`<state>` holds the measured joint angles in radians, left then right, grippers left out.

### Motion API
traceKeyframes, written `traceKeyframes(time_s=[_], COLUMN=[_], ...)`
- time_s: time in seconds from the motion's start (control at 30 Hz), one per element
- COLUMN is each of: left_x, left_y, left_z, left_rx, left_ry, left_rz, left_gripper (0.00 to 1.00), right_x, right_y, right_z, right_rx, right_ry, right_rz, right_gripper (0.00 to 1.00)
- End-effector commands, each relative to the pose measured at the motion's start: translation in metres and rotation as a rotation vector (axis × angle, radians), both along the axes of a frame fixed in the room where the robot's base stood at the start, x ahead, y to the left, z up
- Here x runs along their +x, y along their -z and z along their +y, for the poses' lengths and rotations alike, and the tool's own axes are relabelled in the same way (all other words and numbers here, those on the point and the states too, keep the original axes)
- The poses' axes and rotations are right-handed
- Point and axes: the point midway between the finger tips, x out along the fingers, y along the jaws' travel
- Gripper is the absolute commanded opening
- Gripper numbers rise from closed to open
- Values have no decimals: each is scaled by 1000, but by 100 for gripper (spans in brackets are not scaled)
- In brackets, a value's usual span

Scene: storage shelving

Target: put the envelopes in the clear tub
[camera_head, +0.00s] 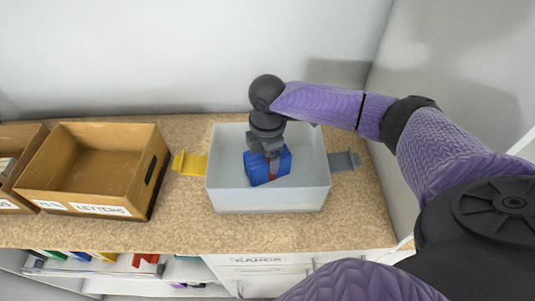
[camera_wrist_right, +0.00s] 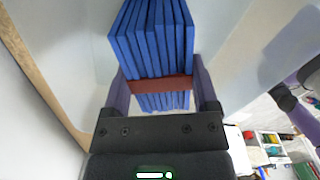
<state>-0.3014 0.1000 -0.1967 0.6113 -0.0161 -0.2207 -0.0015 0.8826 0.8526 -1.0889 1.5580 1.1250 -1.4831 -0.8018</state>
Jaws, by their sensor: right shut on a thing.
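The envelopes are a blue bundle (camera_head: 257,170) with a red-brown band around its middle. The bundle also shows in the right wrist view (camera_wrist_right: 152,38), as several blue edges side by side. My right gripper (camera_head: 273,160) points down into the clear tub (camera_head: 268,199) and is shut on the bundle, its fingers on either side of the band in the wrist view (camera_wrist_right: 162,88). The bundle is within the tub's walls; I cannot tell whether it touches the floor. The tub is pale and translucent, with a yellow handle at left and a grey one at right. My left gripper is not in view.
A brown box (camera_head: 92,170) labelled "LETTERS" stands left of the tub, with another brown box (camera_head: 22,172) at the far left edge. The speckled counter (camera_head: 185,233) is clear in front of the tub. A wall rises close on the right.

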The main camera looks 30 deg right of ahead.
Motion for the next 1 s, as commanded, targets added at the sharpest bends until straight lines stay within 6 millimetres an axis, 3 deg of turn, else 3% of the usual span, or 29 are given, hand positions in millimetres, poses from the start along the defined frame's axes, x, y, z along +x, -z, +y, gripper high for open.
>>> traceKeyframes(time_s=[0.2, 0.23, 0.33, 0.63, 1.0], left_x=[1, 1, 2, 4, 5], left_y=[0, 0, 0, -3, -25], left_z=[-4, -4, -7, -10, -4], left_rx=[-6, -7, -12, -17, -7], left_ry=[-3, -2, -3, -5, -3], left_rz=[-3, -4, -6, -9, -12], left_gripper=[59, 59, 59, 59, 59], right_x=[0, 0, 0, 1, 1], right_y=[1, 2, 2, -7, -103], right_z=[0, 0, 0, 0, 1], right_rx=[1, 1, 1, 1, 2], right_ry=[1, 1, 1, 0, 0], right_rz=[0, 1, 0, -3, -4], right_gripper=[10, 78, 99, 100, 100])
